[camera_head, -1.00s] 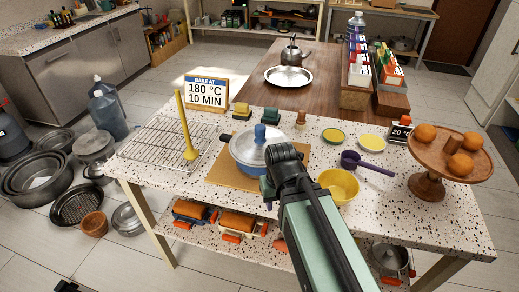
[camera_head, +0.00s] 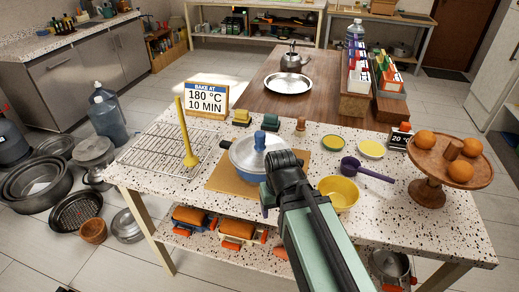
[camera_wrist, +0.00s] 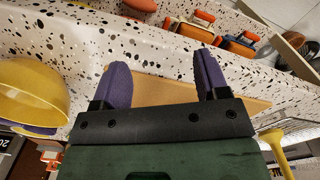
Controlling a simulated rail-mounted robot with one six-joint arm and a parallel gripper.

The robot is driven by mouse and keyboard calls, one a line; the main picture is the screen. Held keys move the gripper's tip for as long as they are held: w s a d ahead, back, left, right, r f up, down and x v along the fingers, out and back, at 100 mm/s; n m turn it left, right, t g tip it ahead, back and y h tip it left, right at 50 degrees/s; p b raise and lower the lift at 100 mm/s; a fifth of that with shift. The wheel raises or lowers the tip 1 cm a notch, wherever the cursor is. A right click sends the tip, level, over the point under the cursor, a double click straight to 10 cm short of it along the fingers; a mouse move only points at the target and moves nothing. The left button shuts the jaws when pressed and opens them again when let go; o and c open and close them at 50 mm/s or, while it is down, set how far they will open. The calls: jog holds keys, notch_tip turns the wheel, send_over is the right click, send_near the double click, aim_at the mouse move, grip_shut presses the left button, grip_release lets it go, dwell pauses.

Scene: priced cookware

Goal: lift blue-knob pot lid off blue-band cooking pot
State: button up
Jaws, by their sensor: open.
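The blue-band cooking pot (camera_head: 246,171) stands on a tan board (camera_head: 222,181) on the speckled table. The silver lid (camera_head: 246,154) sits on it, with its blue knob (camera_head: 259,138) upright on top. My arm comes from the front right and covers the pot's right side in the head view. My gripper (camera_wrist: 163,62) is open and empty, its two purple fingers wide apart in the wrist view. Between and beyond them show the board and the table's front edge. Pot and lid are not visible in the wrist view.
A yellow bowl (camera_head: 338,193) and purple scoop (camera_head: 367,169) lie right of my arm. A yellow upright tool (camera_head: 188,150) and wire rack (camera_head: 155,150) stand left. A wooden stand (camera_head: 430,180) with oranges is far right. A sign (camera_head: 206,101) stands behind the rack.

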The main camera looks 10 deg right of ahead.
notch_tip(320, 180, up, 5)
jog(key=w+p, duration=0.1)
jog(key=p, duration=0.4)
notch_tip(320, 180, up, 15)
jog(key=n+p, duration=0.2)
jog(key=p, duration=1.3)
send_over(260, 133)
jog(key=shift+w+d, duration=0.1)
jog(key=shift+w, duration=0.05)
jog(key=shift+s+f+b, duration=0.25)
jog(key=shift+f+b, duration=0.25)
jog(key=shift+b, duration=0.1)
notch_tip(260, 133, down, 6)
jog(key=b, duration=0.5)
jog(key=shift+r+b, duration=0.15)
jog(key=shift+b, duration=0.15)
jog(key=shift+r, duration=0.1)
notch_tip(260, 133, down, 5)
jog(key=b, duration=0.5)
jog(key=shift+f, duration=0.2)
jog(key=shift+r, duration=0.3)
jog(key=c, duration=1.2)
notch_tip(260, 133, up, 20)
jog(key=p, duration=2)
jog(key=shift+c, duration=0.2)
